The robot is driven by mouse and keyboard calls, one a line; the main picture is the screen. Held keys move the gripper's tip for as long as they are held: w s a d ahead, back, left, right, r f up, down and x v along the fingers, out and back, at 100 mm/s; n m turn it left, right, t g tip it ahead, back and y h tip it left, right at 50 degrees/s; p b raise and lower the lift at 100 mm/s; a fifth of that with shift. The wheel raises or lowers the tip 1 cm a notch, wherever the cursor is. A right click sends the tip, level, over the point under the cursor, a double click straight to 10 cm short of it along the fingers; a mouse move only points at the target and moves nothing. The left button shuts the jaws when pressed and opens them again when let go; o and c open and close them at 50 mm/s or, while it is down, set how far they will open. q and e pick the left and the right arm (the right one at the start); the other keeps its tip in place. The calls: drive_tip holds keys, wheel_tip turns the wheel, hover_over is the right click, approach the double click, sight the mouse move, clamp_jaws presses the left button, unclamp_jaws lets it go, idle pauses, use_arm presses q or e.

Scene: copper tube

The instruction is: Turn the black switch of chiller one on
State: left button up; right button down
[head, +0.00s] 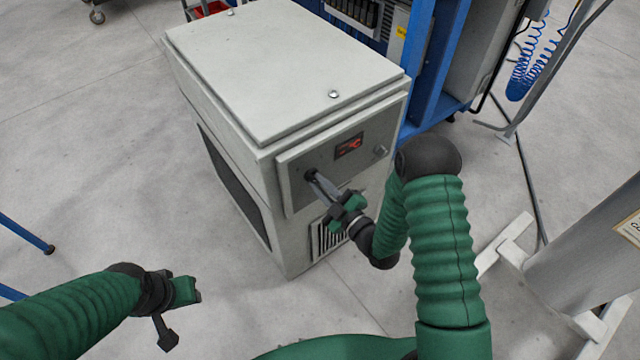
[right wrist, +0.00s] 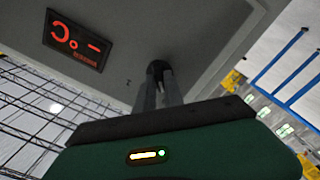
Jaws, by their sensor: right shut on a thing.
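The chiller (head: 285,100) is a light grey box with a grey front panel. The black switch (head: 310,175) sits at the left of that panel; it also shows in the right wrist view (right wrist: 157,68). My right gripper (head: 314,178) reaches the panel with its fingers shut on the black switch. In the right wrist view its fingertips (right wrist: 160,80) close around the switch, hiding part of it, so its exact turn angle is hard to tell. My left gripper (head: 180,312) is low at the left, away from the chiller, its fingers apart and empty.
A red-lit display (head: 349,146) is on the panel right of the switch, with a small grey knob (head: 381,151) farther right. A blue frame (head: 430,70) stands behind the chiller. A grey cylinder (head: 590,260) on a white stand is at the right.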

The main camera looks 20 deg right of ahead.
drive_tip(key=shift+m, duration=0.3)
drive_tip(key=m+p, duration=0.1)
drive_tip(key=m, duration=0.4)
drive_tip(key=m+p, duration=0.1)
drive_tip(key=m, duration=1.1)
drive_tip(key=shift+d+f+p, duration=0.1)
drive_tip(key=shift+d+p, duration=0.15)
drive_tip(key=shift+p, duration=0.15)
drive_tip(key=c, duration=1.4)
unclamp_jaws()
drive_tip(key=shift+w+d, duration=0.1)
drive_tip(key=shift+c, duration=0.2)
